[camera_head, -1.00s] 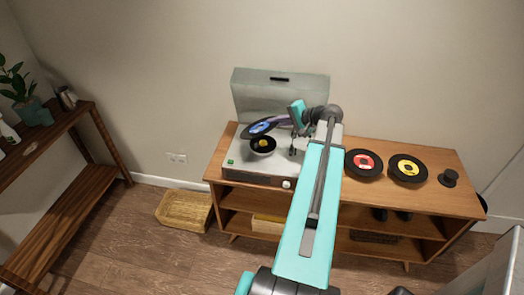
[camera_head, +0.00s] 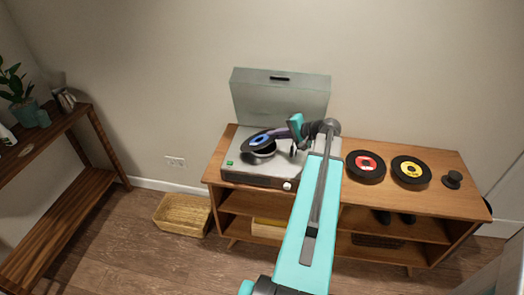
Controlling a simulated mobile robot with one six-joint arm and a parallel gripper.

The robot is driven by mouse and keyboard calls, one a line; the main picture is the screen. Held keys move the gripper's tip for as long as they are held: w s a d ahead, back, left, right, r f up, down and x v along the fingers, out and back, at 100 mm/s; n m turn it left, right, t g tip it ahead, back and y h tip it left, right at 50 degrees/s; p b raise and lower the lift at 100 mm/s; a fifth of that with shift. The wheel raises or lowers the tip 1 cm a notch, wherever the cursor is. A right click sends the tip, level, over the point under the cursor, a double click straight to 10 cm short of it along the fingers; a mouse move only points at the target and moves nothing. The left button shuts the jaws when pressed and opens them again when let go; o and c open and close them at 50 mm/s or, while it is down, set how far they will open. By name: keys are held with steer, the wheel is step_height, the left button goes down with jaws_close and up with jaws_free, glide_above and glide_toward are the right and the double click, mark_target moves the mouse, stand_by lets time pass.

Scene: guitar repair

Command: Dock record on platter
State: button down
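My gripper (camera_head: 288,130) is shut on the edge of a black record with a blue label (camera_head: 261,141). The record is tilted and hangs over the platter (camera_head: 263,154) of the grey record player (camera_head: 240,166). It covers most of the platter and hides its middle. I cannot tell whether record and platter touch. The record player's lid (camera_head: 281,97) stands open behind. My fingertips are small and partly hidden in this view.
On the wooden cabinet (camera_head: 445,205), right of my arm, lie a black record with a red label (camera_head: 366,164) and one with a yellow label (camera_head: 411,169). A small dark round object (camera_head: 452,179) sits at the right end. A woven basket (camera_head: 182,213) is on the floor.

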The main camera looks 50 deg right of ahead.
steer(key=c, duration=2.5)
jaws_free()
steer(key=o, duration=0.3)
steer(key=p+v, duration=0.1)
steer(key=v, duration=0.7)
step_height(320, 180, up, 7)
steer(key=s+p, duration=0.2)
steer(key=p, duration=0.2)
steer(key=shift+s+d+r, duration=0.2)
steer(key=shift+s, duration=0.1)
